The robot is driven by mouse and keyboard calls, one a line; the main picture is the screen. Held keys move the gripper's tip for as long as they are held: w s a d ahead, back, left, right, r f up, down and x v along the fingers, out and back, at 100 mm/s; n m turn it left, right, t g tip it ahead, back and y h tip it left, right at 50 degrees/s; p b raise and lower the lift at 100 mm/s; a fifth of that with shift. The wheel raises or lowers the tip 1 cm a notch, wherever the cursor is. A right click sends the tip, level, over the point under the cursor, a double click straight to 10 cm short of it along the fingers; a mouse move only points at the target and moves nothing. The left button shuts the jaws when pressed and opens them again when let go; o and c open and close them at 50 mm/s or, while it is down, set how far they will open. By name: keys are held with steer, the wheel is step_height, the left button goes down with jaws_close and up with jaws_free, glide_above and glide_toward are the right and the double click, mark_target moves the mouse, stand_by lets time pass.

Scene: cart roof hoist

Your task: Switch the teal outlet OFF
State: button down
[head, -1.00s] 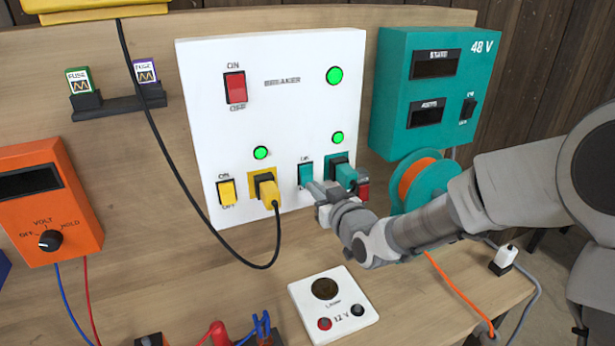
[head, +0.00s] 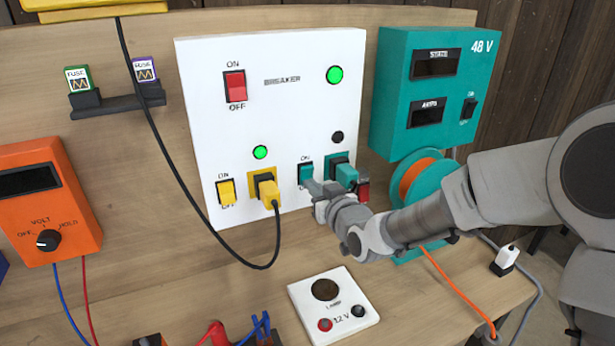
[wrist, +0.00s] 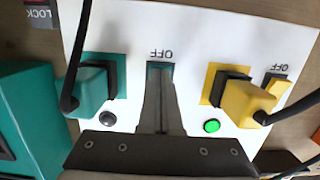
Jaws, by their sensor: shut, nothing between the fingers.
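The teal rocker switch (head: 306,174) sits on the white breaker panel (head: 285,130), left of the teal outlet with a teal plug (head: 346,175) in it. The lamp above that outlet (head: 337,137) is dark; it is also dark in the wrist view (wrist: 107,118). My gripper (head: 312,186) is shut and empty, its fingertips at the lower part of the teal switch. In the wrist view my gripper's fingers (wrist: 160,80) cover most of the switch, beside the OFF mark. I cannot tell whether they touch it.
The yellow switch (head: 226,192) and yellow plug (head: 267,188) are left of my gripper, with a green lamp (head: 260,152) lit above. The red main breaker switch (head: 235,86) is higher up. A black cable hangs from the yellow plug. A teal 48 V box (head: 435,90) is at right.

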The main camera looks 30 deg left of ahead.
steer(key=v, duration=0.7)
stand_by(0.6)
steer(key=shift+d, duration=0.1)
steer(key=s+d+r+m+h, duration=0.15)
steer(key=d+h, duration=0.35)
steer(key=d, duration=0.7)
steer(key=d+r+m+h, duration=0.1)
steer(key=d+m+h, duration=0.3)
steer(key=d, duration=0.8)
steer(key=s+d+m+g+h, duration=0.1)
steer(key=s+d+m+g, duration=0.1)
steer(key=s+d, duration=0.4)
steer(key=s+d+m+g+h, duration=0.2)
steer(key=s+d, duration=0.5)
steer(key=s, duration=0.6)
steer(key=shift+r+m+g+h, duration=0.3)
steer(key=shift+r+m, duration=0.05)
steer(key=shift+r, duration=0.1)
